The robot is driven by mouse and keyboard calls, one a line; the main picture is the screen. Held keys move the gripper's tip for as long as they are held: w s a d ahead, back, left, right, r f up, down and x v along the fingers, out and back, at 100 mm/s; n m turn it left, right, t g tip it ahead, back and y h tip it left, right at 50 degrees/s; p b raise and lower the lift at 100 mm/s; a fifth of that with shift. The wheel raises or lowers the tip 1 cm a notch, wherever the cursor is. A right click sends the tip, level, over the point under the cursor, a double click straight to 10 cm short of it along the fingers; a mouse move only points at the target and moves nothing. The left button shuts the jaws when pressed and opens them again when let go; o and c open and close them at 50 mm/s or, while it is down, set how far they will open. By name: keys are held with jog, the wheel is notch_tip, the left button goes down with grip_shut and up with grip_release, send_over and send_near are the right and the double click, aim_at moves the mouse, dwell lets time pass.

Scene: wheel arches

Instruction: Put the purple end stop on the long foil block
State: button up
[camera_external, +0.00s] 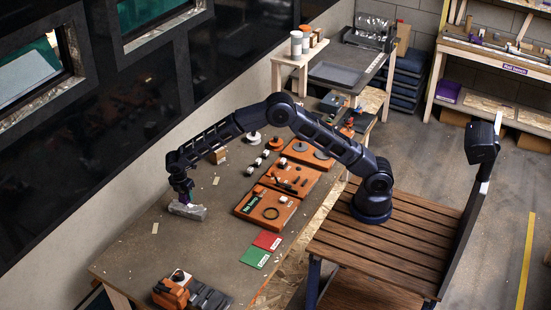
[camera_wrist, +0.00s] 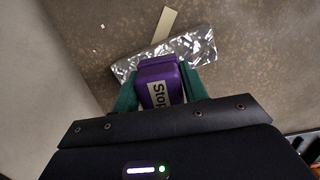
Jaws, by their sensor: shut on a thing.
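The purple end stop (camera_wrist: 158,70) bears a white "Stop" label and sits between the green fingers of my gripper (camera_wrist: 160,92) in the wrist view. My gripper (camera_external: 189,200) is shut on it, pointing down at the foil block. The long foil block (camera_wrist: 190,46) is silver and crinkled; it lies on the table, just beyond and partly behind the end stop in the wrist view. In the external view the foil block (camera_external: 188,212) lies near the left side of the table, under my gripper. I cannot tell whether the end stop touches the block.
The brown table (camera_external: 140,255) has free room around the block. A pale strip (camera_wrist: 164,25) lies beside the block. Orange trays (camera_external: 266,206) with small parts, red (camera_external: 267,240) and green (camera_external: 254,257) cards are to the right. An orange and black device (camera_external: 180,290) stands at the front.

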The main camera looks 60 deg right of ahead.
jog(key=shift+f, duration=2)
jog(key=shift+f, duration=0.1)
jog(key=o, duration=1)
